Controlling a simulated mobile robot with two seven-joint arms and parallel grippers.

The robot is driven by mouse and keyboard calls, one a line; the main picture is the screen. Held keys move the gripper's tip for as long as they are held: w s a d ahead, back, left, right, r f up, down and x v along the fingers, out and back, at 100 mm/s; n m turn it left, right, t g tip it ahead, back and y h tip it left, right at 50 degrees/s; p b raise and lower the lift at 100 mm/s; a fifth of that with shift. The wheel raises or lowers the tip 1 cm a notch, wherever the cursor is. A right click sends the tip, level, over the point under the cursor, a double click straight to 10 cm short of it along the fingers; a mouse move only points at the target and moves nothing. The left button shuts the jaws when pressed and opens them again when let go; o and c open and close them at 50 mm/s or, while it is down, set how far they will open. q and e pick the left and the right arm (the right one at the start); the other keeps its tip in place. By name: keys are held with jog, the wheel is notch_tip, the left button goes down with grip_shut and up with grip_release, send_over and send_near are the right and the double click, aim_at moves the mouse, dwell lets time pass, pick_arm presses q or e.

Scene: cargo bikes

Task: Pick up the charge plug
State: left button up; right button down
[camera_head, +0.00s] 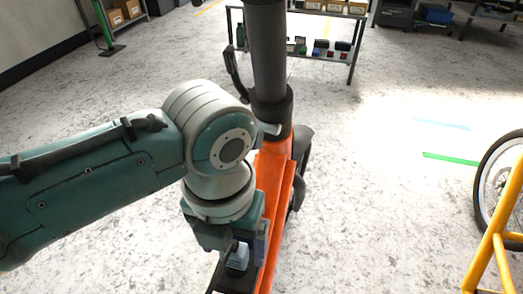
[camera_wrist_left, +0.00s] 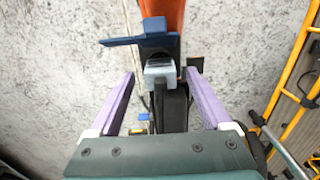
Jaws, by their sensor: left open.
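What looks like the charge plug (camera_wrist_left: 160,70), a light grey block with a dark body behind it, shows in the left wrist view below a blue flat piece (camera_wrist_left: 140,38) by the orange bike frame (camera_wrist_left: 168,8). My left gripper (camera_wrist_left: 159,78) is open, with one purple finger on each side of the plug; I cannot tell whether either touches it. In the head view my left gripper (camera_head: 228,242) points down beside the orange frame (camera_head: 276,185), and its fingers are mostly hidden. A small pale part, perhaps the plug (camera_head: 238,258), shows beside it. My right gripper is out of view.
A dark upright post (camera_head: 267,50) rises from the orange frame, close to my left arm. A yellow frame (camera_head: 490,255) and a wheel (camera_head: 497,185) stand at the right. A shelf with small items (camera_head: 330,55) stands behind.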

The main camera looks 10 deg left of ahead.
pick_arm(q)
jog(key=shift+f, duration=0.65)
grip_shut()
